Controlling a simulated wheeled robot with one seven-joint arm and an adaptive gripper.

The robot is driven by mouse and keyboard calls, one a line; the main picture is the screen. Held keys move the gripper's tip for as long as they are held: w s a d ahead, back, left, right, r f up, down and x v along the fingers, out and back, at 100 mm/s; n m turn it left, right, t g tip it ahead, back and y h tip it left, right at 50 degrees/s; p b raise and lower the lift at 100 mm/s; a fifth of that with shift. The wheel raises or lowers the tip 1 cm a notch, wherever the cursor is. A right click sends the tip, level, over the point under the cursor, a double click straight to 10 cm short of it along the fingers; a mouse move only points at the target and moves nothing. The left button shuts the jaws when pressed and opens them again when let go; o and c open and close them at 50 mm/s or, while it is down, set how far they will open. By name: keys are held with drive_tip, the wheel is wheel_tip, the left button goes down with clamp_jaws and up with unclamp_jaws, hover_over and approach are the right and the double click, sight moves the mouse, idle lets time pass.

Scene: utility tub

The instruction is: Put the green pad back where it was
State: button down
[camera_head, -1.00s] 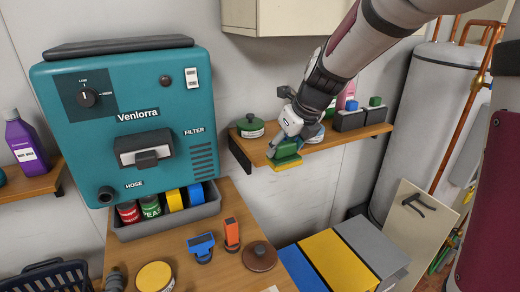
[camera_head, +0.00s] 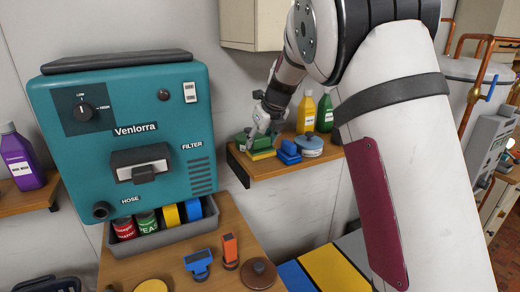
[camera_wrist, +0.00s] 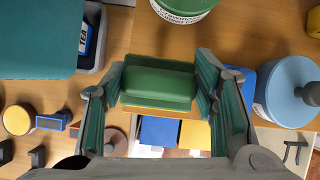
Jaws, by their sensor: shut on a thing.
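The green pad (camera_head: 262,144) has a green upper block and a yellow underside. My gripper (camera_head: 259,133) is shut on it from above, at the left part of the wooden wall shelf (camera_head: 263,173). In the wrist view the green pad (camera_wrist: 158,82) lies crosswise between the two fingers of my gripper (camera_wrist: 158,88). I cannot tell whether its underside touches the shelf. A green lidded pot (camera_wrist: 183,8) is just behind it, mostly hidden in the head view. A blue pad (camera_head: 290,152) lies right of the green pad.
A light-blue-lidded pot (camera_head: 310,146), a yellow bottle (camera_head: 306,112) and a green bottle (camera_head: 325,114) stand farther right on the shelf. My arm hides the shelf's right end. The teal machine (camera_head: 130,130) stands left. Below are a workbench with tools and a blue-and-yellow striped surface (camera_head: 326,268).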

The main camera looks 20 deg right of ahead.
sight(260, 149)
drive_tip(key=shift+w+f+p, duration=0.2)
drive_tip(key=shift+f+p, duration=0.25)
drive_tip(key=shift+f, duration=1.35)
drive_tip(key=c, duration=0.6)
unclamp_jaws()
drive_tip(key=shift+f, duration=0.1)
